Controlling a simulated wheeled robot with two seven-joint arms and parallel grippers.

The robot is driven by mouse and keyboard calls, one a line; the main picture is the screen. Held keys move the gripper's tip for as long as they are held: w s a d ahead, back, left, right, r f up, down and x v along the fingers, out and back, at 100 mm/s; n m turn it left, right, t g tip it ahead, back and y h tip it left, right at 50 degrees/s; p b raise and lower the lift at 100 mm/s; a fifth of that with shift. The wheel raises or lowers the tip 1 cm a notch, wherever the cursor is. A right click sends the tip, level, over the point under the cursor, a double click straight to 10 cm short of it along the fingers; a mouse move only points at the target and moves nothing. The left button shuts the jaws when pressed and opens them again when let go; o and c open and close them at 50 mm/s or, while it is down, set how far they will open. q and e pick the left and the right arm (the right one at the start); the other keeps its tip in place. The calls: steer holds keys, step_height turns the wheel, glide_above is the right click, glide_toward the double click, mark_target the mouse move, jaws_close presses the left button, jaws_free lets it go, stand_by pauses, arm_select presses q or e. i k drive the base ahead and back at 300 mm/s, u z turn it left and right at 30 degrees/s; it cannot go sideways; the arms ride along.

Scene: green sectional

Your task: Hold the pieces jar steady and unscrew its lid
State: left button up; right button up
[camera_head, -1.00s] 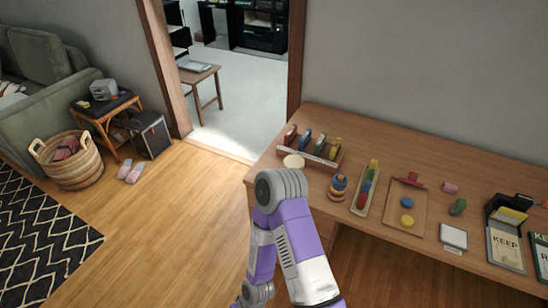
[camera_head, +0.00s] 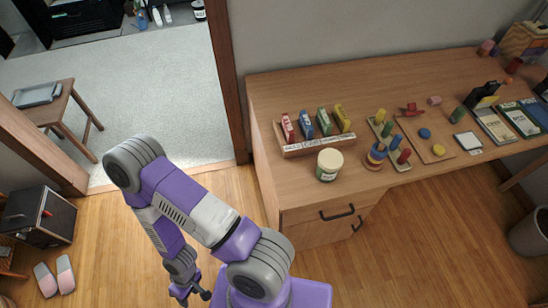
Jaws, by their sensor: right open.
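The pieces jar (camera_head: 327,176) stands upright on the wooden desk, near its front edge at the left. It is a short pale jar with a cream lid (camera_head: 330,158) on top. Nothing is touching it. My right gripper (camera_head: 191,295) hangs low at the bottom of the view, over the floor. It is small and dark here, open, and well away from the jar, below and left of it. My left gripper is not in view.
Behind the jar on the desk (camera_head: 270,95) is a wooden rack (camera_head: 318,145) of coloured pieces. A drawer handle (camera_head: 337,213) juts from the desk front.

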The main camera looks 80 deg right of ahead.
mark_target(324, 176)
steer(key=i, duration=0.7)
steer(key=z, duration=2.75)
